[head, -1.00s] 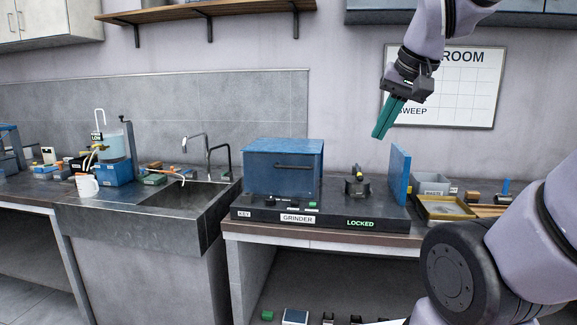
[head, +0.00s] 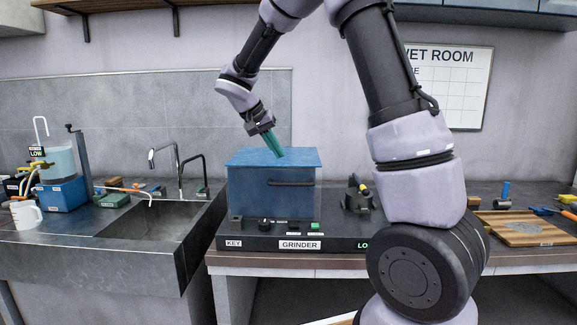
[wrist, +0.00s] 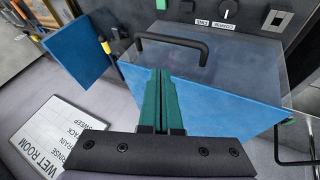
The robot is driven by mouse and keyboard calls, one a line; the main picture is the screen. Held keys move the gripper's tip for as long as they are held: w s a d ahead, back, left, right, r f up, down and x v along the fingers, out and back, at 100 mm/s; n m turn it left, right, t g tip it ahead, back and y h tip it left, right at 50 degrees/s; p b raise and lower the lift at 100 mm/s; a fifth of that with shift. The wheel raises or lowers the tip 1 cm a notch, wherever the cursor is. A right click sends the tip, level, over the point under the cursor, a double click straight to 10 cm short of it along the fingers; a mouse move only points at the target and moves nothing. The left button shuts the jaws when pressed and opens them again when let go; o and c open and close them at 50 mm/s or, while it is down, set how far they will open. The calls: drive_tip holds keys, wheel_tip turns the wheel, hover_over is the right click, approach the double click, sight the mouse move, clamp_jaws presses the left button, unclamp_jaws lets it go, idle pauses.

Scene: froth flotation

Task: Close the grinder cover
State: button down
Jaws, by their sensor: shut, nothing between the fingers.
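The grinder's dark base (head: 262,243) carries a blue box-like cover (head: 245,188) at its left part, with a black bar handle (head: 290,183) on its front. The cover stands left of the grinding part (head: 357,197), which is uncovered. In the wrist view, the cover's blue top (wrist: 225,98) and handle (wrist: 172,42) show, with an upright blue end plate (wrist: 75,48) apart at left. My arm hides that plate in the head view. My gripper (head: 280,155) is shut and empty, its green fingertips at the cover's top; I cannot tell whether they touch. The fingers show in the wrist view (wrist: 164,72).
A sink (head: 150,222) with two taps is left of the grinder. A white mug (head: 26,217) stands farther left. A wooden board (head: 522,230) and tools lie at right. A whiteboard (head: 450,90) hangs on the wall. My arm covers the base's right end.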

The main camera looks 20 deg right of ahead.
sight(291, 173)
drive_tip(key=x, duration=1)
drive_tip(key=shift+s+a, duration=0.1)
drive_tip(key=d, duration=0.2)
drive_tip(key=s+d, duration=0.1)
drive_tip(key=shift+s+d+f, duration=0.1)
drive_tip(key=shift+d+f, duration=0.15)
drive_tip(key=shift+d, duration=0.05)
drive_tip(key=s+d, duration=0.3)
drive_tip(key=d, duration=0.7)
drive_tip(key=s+d, duration=0.3)
drive_tip(key=d, duration=0.7)
drive_tip(key=s+d, duration=0.4)
drive_tip(key=d, duration=0.6)
drive_tip(key=shift+d, duration=0.2)
drive_tip(key=shift+w+a, duration=0.1)
